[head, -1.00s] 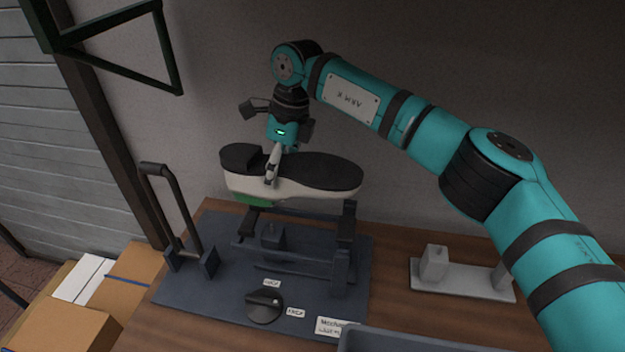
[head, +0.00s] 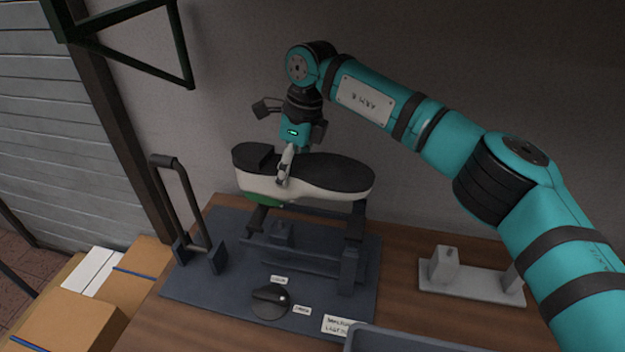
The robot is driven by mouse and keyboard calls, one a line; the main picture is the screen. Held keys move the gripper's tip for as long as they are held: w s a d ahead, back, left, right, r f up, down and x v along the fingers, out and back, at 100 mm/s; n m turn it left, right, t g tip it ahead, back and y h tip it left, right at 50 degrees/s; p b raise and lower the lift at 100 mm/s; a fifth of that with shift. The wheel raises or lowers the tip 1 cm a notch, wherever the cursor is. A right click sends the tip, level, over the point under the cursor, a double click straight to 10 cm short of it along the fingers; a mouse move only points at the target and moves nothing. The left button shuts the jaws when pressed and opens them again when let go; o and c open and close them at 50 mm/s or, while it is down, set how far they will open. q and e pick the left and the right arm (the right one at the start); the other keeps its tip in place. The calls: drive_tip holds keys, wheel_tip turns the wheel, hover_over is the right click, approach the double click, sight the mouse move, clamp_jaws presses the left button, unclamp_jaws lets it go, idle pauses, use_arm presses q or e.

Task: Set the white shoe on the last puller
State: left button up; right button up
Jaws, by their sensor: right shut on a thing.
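The white shoe (head: 322,192) is sole up, with a black sole and a green patch low at its left end. My right gripper (head: 285,166) comes down from above and is shut on the shoe near its left part. The last puller (head: 215,285) is a dark machine on the bench, with a lever handle (head: 185,200) on its left, a knob (head: 270,301) in front and a frame (head: 352,250). The shoe is above the frame; whether it touches it I cannot tell. My left gripper is not in view.
A light grey stand (head: 470,281) with a block on it is on the wooden bench (head: 397,308) to the right. A grey tray (head: 400,340) shows at the bottom edge. Cardboard boxes (head: 75,315) are at the lower left. A green metal frame (head: 125,12) is at the upper left.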

drive_tip(key=shift+s+d+f+b, duration=0.3)
drive_tip(key=shift+d+f+b, duration=0.6)
drive_tip(key=shift+f+b, duration=0.15)
drive_tip(key=shift+s+d+f+b, duration=0.25)
drive_tip(key=shift+d+f+b, duration=0.6)
drive_tip(key=shift+f+b, duration=0.2)
drive_tip(key=shift+t+b, duration=0.4)
drive_tip(key=shift+b, duration=0.3)
drive_tip(key=shift+a, duration=0.1)
drive_tip(key=shift+a+n, duration=0.1)
drive_tip(key=shift+n, duration=0.8)
drive_tip(key=shift+w+f, duration=0.3)
drive_tip(key=shift+f, duration=0.1)
